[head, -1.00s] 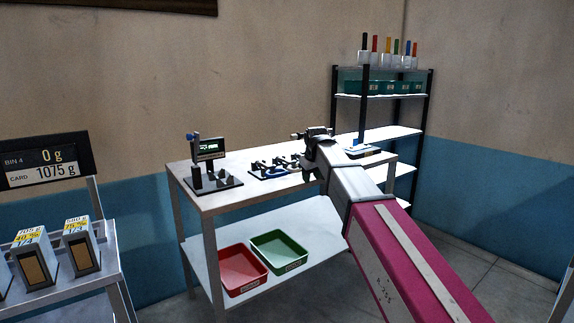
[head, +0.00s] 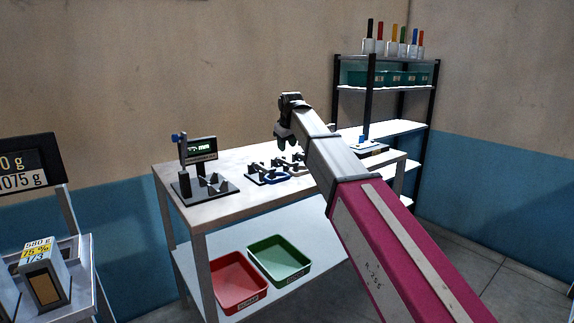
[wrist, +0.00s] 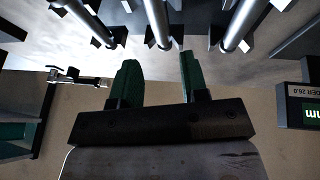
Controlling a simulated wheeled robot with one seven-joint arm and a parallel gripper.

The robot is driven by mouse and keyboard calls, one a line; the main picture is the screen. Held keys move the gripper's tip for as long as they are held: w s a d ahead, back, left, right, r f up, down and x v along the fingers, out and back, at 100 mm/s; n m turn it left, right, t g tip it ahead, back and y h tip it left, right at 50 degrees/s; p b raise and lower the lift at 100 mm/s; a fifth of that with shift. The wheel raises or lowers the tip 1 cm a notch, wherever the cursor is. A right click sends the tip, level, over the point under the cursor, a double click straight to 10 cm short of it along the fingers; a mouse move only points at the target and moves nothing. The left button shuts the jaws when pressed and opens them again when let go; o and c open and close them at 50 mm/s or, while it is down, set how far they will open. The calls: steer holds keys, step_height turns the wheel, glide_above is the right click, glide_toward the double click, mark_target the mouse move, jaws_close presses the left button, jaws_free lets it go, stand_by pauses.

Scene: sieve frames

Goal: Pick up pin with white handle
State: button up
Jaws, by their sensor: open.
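My gripper (head: 284,138) is open and empty above the table, over the row of small dark stands (head: 272,171). In the wrist view its two green-padded fingers (wrist: 157,62) are apart with nothing between them. Several bright steel cylinders (wrist: 157,22) show beyond the fingertips in dark holders, apart from the fingers. I cannot make out a white handle on any pin, so I cannot tell which is the white-handled one. Part of the row is hidden behind my arm in the head view.
A gauge with a display (head: 203,150) stands on the table's left (head: 215,208). Red (head: 238,283) and green (head: 279,261) trays sit on the lower shelf. A rack (head: 372,110) stands at the back right. A scale (head: 22,165) is at far left.

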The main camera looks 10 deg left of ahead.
mark_target(285, 161)
steer(key=x, duration=1)
jaws_close()
